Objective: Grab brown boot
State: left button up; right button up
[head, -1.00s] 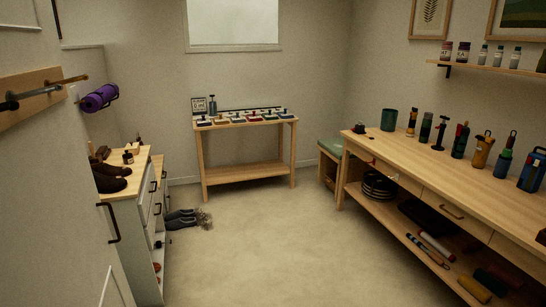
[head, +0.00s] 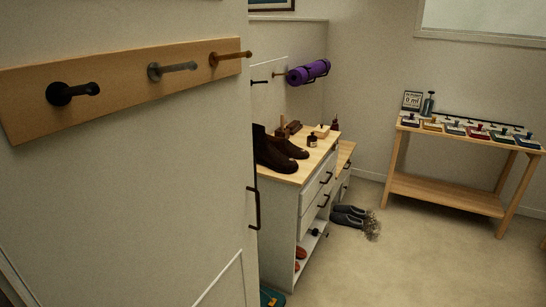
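A pair of dark brown boots (head: 277,154) stands on the wooden top of a white cabinet (head: 284,207) in the middle of the head view. The boots' shafts are partly hidden behind the edge of the pale wall or panel on the left. Their toes point right. Neither of my grippers shows in the head view.
A pale panel with a wooden peg rail (head: 125,83) fills the left side. A small bottle (head: 312,140) and brushes share the cabinet top. Grey footwear (head: 350,216) lies on the floor beyond. A wooden table (head: 446,191) stands at right. Carpet between is clear.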

aim_at(264, 151)
jog(key=i+l+u, duration=0.25)
jog(key=u, duration=0.2)
jog(key=i+l+u, duration=0.15)
jog(key=l+u, duration=0.15)
jog(key=u, duration=0.2)
